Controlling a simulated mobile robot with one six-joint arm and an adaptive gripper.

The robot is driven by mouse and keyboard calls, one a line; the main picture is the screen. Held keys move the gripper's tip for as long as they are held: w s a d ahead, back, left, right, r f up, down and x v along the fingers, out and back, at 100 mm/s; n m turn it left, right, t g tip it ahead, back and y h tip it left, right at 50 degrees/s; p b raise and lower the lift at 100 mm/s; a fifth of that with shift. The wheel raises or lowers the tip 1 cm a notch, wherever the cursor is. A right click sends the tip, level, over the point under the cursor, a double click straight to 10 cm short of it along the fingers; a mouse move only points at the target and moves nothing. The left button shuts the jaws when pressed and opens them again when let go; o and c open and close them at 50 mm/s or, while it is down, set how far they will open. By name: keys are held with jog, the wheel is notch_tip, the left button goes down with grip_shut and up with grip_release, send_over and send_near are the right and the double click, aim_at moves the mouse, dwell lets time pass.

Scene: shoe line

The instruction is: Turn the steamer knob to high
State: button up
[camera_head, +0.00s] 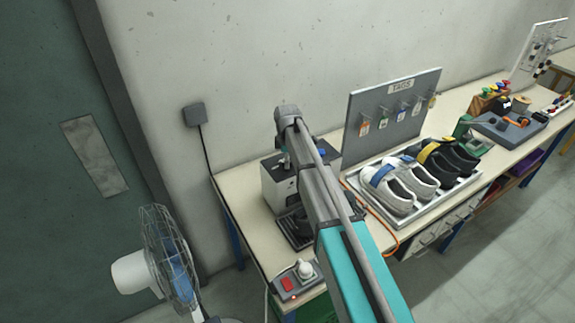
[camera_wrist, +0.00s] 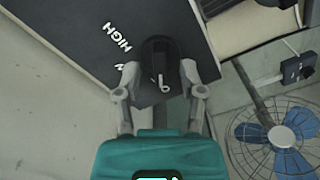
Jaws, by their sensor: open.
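The steamer (camera_head: 275,188) is a pale box with a dark base at the left end of the bench, partly hidden behind my arm. In the wrist view its dark panel (camera_wrist: 85,25) carries a white HIGH label (camera_wrist: 117,38). The black knob (camera_wrist: 160,52) has a white pointer mark that faces down toward my gripper, away from the label. My gripper (camera_wrist: 160,76) is open, with one finger on each side of the knob's near end. I cannot tell whether the fingers touch it. A second white label is mostly hidden by the left finger. My gripper is hard to make out in the head view.
A tray (camera_head: 412,212) of several shoes stands right of my arm, before an upright TAGS board (camera_head: 388,92). A power strip (camera_head: 297,281) with a red switch lies at the bench's near left corner. A fan (camera_head: 168,258) stands left of the bench.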

jog(key=shift+f, duration=0.25)
grip_shut()
dwell(0.3)
